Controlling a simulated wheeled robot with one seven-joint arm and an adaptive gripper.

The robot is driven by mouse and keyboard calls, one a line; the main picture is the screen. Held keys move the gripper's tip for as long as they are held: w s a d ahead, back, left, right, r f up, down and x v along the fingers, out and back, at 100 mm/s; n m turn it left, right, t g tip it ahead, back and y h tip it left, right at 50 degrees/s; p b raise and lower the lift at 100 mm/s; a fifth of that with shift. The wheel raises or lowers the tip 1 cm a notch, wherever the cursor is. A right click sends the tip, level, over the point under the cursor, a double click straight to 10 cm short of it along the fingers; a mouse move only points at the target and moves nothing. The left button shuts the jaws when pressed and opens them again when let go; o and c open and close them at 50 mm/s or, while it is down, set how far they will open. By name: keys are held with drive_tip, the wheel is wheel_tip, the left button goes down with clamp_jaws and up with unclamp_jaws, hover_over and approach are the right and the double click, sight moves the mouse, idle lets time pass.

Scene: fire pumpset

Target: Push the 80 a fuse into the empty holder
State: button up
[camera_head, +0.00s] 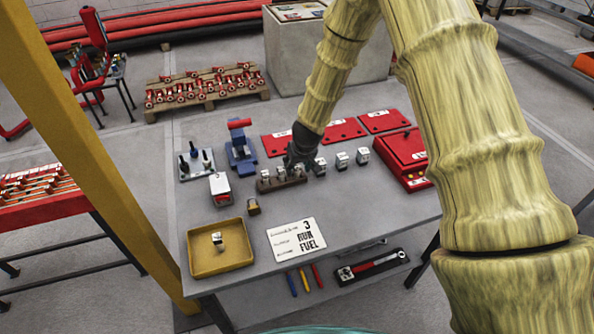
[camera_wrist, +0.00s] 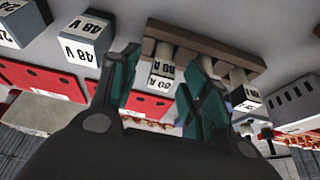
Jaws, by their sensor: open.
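My gripper (camera_head: 301,158) is open, low over the brown wooden rack (camera_head: 268,185) at the middle of the table. In the wrist view the rack (camera_wrist: 222,50) runs across the top, with pale cylindrical fuses in it. One fuse (camera_wrist: 162,68), whose white label seems to read 80 A, shows between my two teal fingers (camera_wrist: 160,90); I cannot tell whether they touch it. Another fuse (camera_wrist: 243,92) is right of my fingers. In the head view my gripper partly hides the rack. I cannot make out which part is the empty holder.
Blocks marked 48 V (camera_wrist: 87,38) stand beside the rack. Red plates (camera_head: 340,130) lie behind; a red box (camera_head: 402,155) stands right. A blue vise (camera_head: 240,152), a padlock (camera_head: 253,207), a yellow tray (camera_head: 205,265) and a sign (camera_head: 297,240) are left and front. The front-right tabletop is clear.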

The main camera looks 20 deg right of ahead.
clamp_jaws()
drive_tip(key=shift+r, duration=0.1)
